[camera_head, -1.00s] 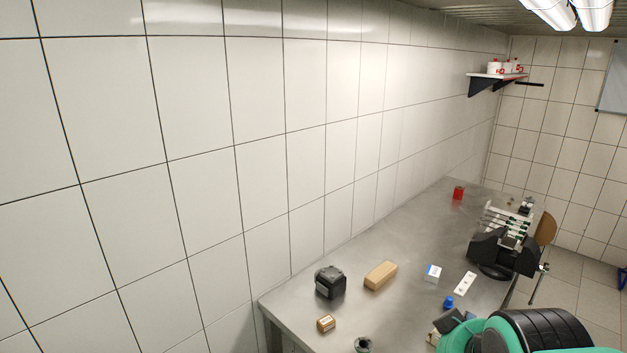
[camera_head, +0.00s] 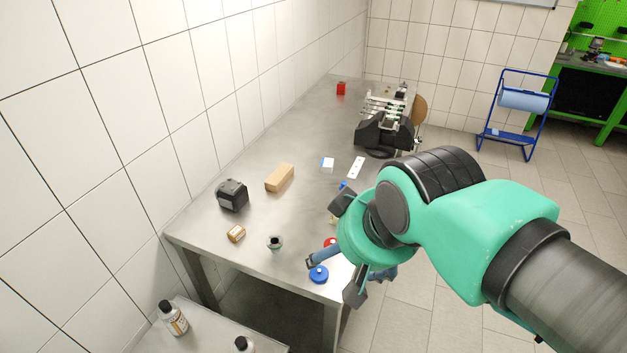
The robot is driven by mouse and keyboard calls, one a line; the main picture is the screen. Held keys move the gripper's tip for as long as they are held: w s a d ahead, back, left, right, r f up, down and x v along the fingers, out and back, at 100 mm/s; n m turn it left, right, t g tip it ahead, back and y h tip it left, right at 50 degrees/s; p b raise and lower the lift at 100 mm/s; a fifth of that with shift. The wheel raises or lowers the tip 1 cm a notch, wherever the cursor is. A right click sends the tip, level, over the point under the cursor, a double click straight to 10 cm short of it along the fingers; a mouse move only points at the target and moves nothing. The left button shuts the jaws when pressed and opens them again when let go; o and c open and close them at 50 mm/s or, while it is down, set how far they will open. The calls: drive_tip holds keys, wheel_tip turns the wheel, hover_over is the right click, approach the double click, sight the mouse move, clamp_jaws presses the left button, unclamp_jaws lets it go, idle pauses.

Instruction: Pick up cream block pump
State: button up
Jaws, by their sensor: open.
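A cream piece (camera_head: 333,218) shows at the left edge of my wrist, mostly hidden by it; I cannot tell its full shape. A plain tan block (camera_head: 280,177) lies in the open on the metal table (camera_head: 222,258), left of my arm. I cannot tell for sure which one is the cream block pump. My gripper (camera_head: 337,274) hangs over the front right table edge, its fingers apart and partly hidden by my arm.
A blue-topped part (camera_head: 319,274) is close to my gripper. A black fixture (camera_head: 384,132) stands farther back. Bottles (camera_head: 172,317) are on a lower surface in front.

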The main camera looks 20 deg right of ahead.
drive_tip(key=shift+w, duration=0.1)
drive_tip(key=w+d+f+m+g+h+p, duration=0.1)
drive_tip(key=w+d+f+m, duration=0.3)
drive_tip(key=w, duration=0.6)
drive_tip(key=w+d+f+m+h, duration=0.1)
drive_tip(key=w+d, duration=0.4)
drive_tip(key=w, duration=0.5)
drive_tip(key=w+d+f+m, duration=0.2)
drive_tip(key=w+d+f, duration=0.3)
drive_tip(key=w+f, duration=0.2)
drive_tip(key=w+d+f+m+g+h+p, duration=0.1)
drive_tip(key=w+d+f, duration=0.4)
drive_tip(key=f, duration=0.6)
drive_tip(key=shift+w+m+p, duration=0.3)
drive_tip(key=shift+w+m, duration=0.2)
drive_tip(key=shift+w, duration=0.75)
drive_tip(key=shift+b+x, duration=0.4)
drive_tip(key=shift+x, duration=3.85)
drive_tip(key=shift+s+d+f, duration=0.1)
drive_tip(key=shift+s+f, duration=0.05)
drive_tip(key=shift+f, duration=0.05)
